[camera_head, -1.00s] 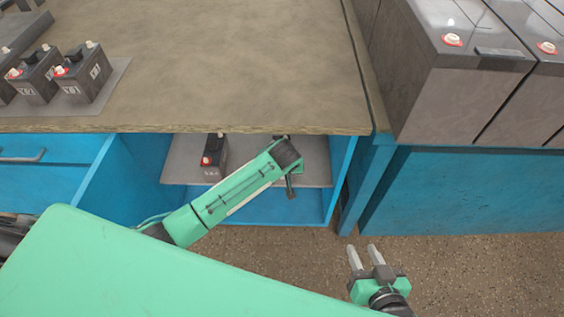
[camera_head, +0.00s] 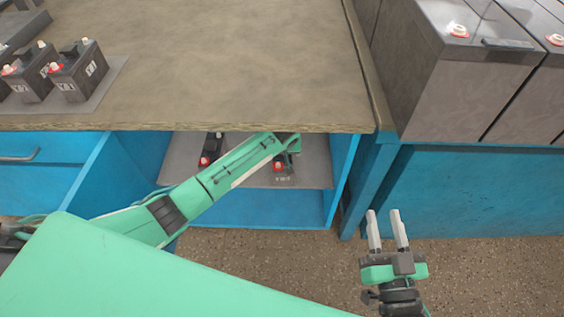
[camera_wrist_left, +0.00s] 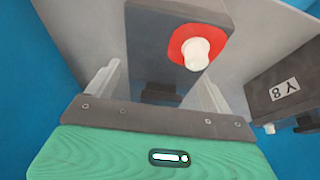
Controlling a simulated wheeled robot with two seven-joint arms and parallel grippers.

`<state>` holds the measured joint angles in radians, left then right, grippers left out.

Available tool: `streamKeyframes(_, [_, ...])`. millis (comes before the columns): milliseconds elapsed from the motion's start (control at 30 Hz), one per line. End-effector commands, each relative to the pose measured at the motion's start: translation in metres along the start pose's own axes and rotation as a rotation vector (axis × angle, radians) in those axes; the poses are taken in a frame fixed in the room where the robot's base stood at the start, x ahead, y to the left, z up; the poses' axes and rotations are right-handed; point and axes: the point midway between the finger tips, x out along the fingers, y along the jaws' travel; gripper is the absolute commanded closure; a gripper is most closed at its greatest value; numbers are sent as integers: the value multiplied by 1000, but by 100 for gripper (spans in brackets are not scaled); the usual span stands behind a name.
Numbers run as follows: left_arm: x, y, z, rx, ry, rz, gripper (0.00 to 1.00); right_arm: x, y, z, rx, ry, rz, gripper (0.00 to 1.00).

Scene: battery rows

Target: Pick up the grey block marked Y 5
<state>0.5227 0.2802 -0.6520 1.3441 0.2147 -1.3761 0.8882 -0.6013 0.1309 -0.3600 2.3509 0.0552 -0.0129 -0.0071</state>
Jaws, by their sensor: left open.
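A dark grey block (camera_head: 279,167) with a red ring and white knob stands on the shelf under the worktop. Its front mark is too small to read in the head view. My left gripper (camera_wrist_left: 161,84) is open in the left wrist view, with a finger on either side of a grey block (camera_wrist_left: 160,45). No mark shows on that block there, and its lower part is hidden. A second block (camera_wrist_left: 280,85), marked Y 8, stands to the right. In the head view my left gripper's fingers are hard to make out. My right gripper (camera_head: 387,229) is open and empty above the floor.
Another block (camera_head: 210,148) is partly behind my left arm on the shelf (camera_head: 318,172). The worktop edge (camera_head: 200,127) hangs above, and a blue side panel (camera_head: 343,180) closes the right. Blocks (camera_head: 78,70) stand on the worktop, and large batteries (camera_head: 460,80) stand at right.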

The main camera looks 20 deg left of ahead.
Motion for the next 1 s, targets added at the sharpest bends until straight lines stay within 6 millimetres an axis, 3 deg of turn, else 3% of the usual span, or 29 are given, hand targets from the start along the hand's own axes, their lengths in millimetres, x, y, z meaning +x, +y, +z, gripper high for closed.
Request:
streamKeyframes(300, [1,0,0,0,0,0,17,1,1,-5,-4,23,1,64])
streamKeyframes(733, [1,0,0,0,0,0,100,2,1,-5,-4,22,0,64])
streamKeyframes(1000, [-1,1,-2,-1,4,3,100,2,1,-5,-4,22,0,64])
